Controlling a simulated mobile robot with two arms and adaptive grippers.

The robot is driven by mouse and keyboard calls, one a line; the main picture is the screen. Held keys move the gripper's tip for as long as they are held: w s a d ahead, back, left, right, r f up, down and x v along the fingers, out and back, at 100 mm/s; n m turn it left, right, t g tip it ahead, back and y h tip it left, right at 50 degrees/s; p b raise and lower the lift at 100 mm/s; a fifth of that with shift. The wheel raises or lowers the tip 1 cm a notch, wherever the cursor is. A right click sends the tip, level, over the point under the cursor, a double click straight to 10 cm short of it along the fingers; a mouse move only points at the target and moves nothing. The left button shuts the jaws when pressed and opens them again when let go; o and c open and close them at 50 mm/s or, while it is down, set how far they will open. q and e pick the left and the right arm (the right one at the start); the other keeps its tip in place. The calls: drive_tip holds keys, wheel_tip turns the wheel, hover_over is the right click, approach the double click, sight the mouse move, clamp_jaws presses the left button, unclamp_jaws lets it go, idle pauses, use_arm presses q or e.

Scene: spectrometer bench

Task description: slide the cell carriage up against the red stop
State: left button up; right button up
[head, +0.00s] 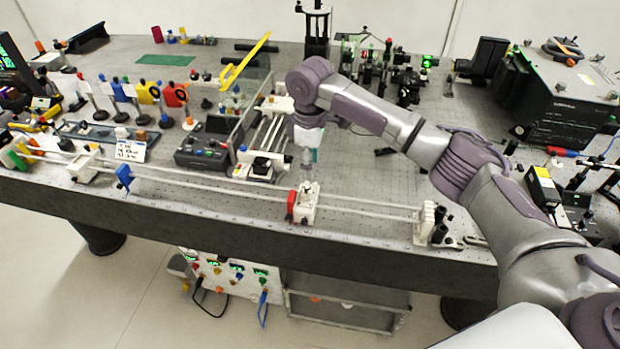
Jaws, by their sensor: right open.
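The cell carriage (307,208) is a small white block on the twin-rod rail along the bench's front edge. The red stop (291,204) is a small red block at the carriage's left side. The two look side by side, but I cannot tell whether they touch. My right gripper (305,178) points down just above the carriage, over its top. It is open, though its fingers are small and hard to make out, and I cannot tell whether it touches the carriage. My left gripper is not in view.
A blue stop (124,178) sits on the rail far to the left. White end blocks (425,222) hold the rail. A grey instrument box (203,152) and optics stand behind the rail. The rail between the blue and red stops looks clear.

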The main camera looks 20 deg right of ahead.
drive_tip(key=shift+r, duration=1.55)
drive_tip(key=shift+f, duration=0.1)
